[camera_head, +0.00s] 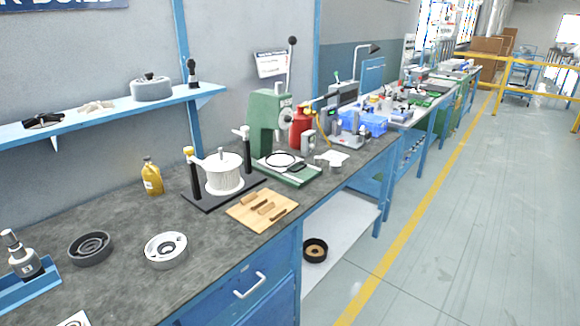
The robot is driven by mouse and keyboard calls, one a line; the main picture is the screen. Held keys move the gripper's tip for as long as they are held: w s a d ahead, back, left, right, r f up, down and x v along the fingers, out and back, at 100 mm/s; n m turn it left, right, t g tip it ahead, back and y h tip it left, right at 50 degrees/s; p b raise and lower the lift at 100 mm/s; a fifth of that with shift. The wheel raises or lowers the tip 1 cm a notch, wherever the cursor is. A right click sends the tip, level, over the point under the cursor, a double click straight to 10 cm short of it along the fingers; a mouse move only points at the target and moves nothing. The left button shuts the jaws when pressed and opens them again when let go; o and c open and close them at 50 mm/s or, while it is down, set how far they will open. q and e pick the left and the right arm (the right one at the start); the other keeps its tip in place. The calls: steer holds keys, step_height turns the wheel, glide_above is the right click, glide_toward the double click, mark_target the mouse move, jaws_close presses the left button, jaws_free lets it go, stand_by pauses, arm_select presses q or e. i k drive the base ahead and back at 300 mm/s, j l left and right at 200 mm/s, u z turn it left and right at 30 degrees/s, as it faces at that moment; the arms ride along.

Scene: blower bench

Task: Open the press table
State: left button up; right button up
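A green hand press (266,122) stands on the grey bench top, at the right of the middle. Its long lever rises to a black knob (292,41). At its foot is a low green base with a pale table (270,163), which carries a dark ring and a small black part (296,167). I cannot tell from here whether the press table is open or closed. Neither of my grippers is in view.
Left of the press, a white drum (224,174) stands between black posts. A wooden board (262,208) with small pieces lies in front. A red bottle (300,127) stands right of the press. A blue drawer (245,290) is shut. The aisle floor (470,240) at right is clear.

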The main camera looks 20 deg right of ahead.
mark_target(281, 162)
steer(key=i+l+u, duration=0.15)
steer(key=l, duration=1.05)
steer(key=i+l+u, duration=0.1)
steer(key=i+l, duration=0.15)
steer(key=l, duration=1)
steer(key=i+l+u, duration=0.15)
steer(key=l, duration=1.1)
steer(key=l+u, duration=0.1)
steer(key=l, duration=1.15)
steer(key=i, duration=0.05)
